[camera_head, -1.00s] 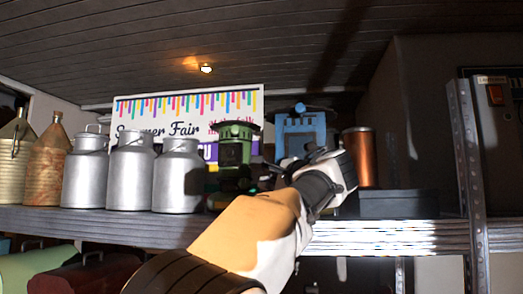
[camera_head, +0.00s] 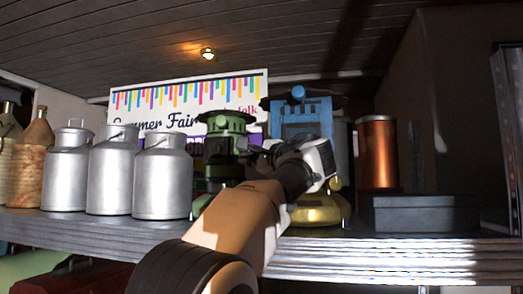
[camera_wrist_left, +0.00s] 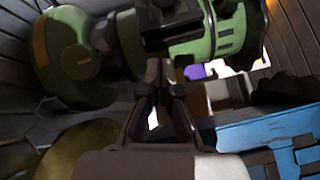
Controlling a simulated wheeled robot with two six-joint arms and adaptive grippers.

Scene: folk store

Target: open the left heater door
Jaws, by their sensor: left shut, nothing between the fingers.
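The left heater (camera_head: 226,150) is green with a dark body and stands on the shelf, in front of the fair sign. In the left wrist view the green heater (camera_wrist_left: 75,62) lies sideways across the top, with a dark middle part; I cannot tell how its door stands. A blue heater (camera_head: 303,122) with a brass base stands to its right. My left gripper (camera_head: 284,152) is just right of the green heater, in front of the blue one. In the wrist view its fingers (camera_wrist_left: 164,82) are together and empty, close to the green heater; contact cannot be told.
The shelf (camera_head: 400,250) carries several metal milk cans (camera_head: 162,180) at left, a copper cylinder (camera_head: 377,155) and a dark box (camera_head: 425,213) at right. The sign (camera_head: 185,95) is behind. The shelf's upright post (camera_head: 508,130) stands at far right.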

